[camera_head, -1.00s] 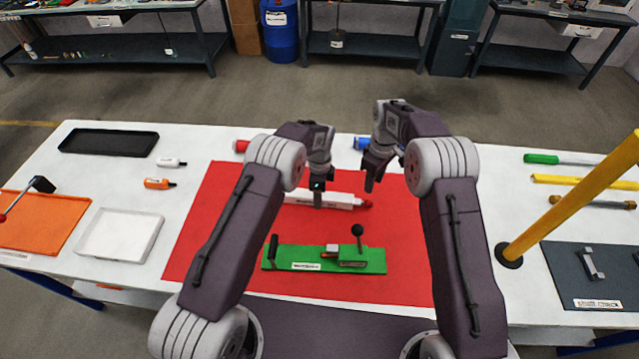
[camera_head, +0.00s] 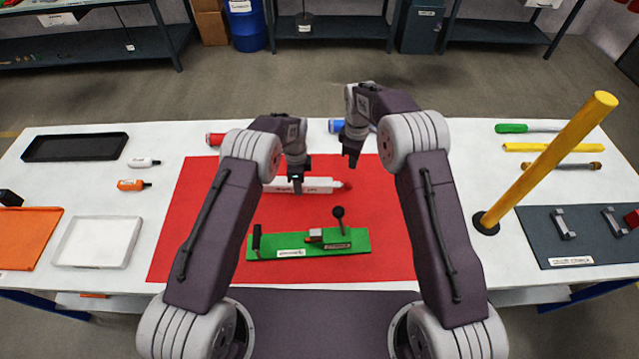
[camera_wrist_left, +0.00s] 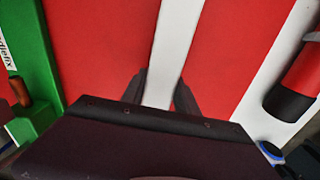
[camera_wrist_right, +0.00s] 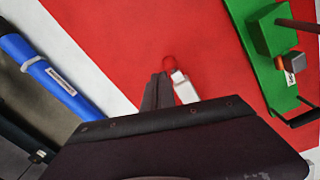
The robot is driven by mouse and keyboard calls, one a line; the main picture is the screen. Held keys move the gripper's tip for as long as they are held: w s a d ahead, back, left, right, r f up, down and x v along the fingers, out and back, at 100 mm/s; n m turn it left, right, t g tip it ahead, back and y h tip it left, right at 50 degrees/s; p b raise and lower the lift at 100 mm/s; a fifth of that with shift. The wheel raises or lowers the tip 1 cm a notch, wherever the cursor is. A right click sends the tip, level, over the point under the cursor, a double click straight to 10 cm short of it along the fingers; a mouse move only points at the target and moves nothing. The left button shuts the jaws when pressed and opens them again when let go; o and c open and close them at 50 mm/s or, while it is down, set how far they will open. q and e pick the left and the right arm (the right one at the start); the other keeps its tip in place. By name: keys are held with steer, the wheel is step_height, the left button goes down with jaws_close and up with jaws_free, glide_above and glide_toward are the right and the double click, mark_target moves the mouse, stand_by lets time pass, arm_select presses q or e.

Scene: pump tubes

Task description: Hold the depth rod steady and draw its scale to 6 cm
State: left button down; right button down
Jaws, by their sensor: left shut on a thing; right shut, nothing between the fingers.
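Dark lettering on the bar is too small to read.
A green fixture (camera_head: 270,245) with a black-knobbed lever stands on the red mat (camera_head: 190,230) in front of the rod. A red cylinder (camera_head: 214,139) and a blue cylinder (camera_head: 336,126) lie behind. A yellow post (camera_head: 540,168) rises at the right.

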mark_target(346, 185)
steer(key=s+a+r+n+t+h, duration=0.2)
steer(key=s+a+n, duration=0.65)
steer(key=n, duration=0.65)
steer(key=x, duration=0.3)
steer(key=d+x, duration=0.1)
steer(key=x, duration=0.2)
steer(key=s+x, duration=0.1)
steer(key=x, duration=0.2)
steer(key=shift+d+f, duration=0.2)
steer(key=shift+d, duration=0.2)
steer(key=w+d, duration=0.1)
steer(key=w+f, duration=0.1)
steer(key=w, duration=0.1)
steer(key=shift+d, duration=0.4)
steer(key=shift+w+d, duration=0.25)
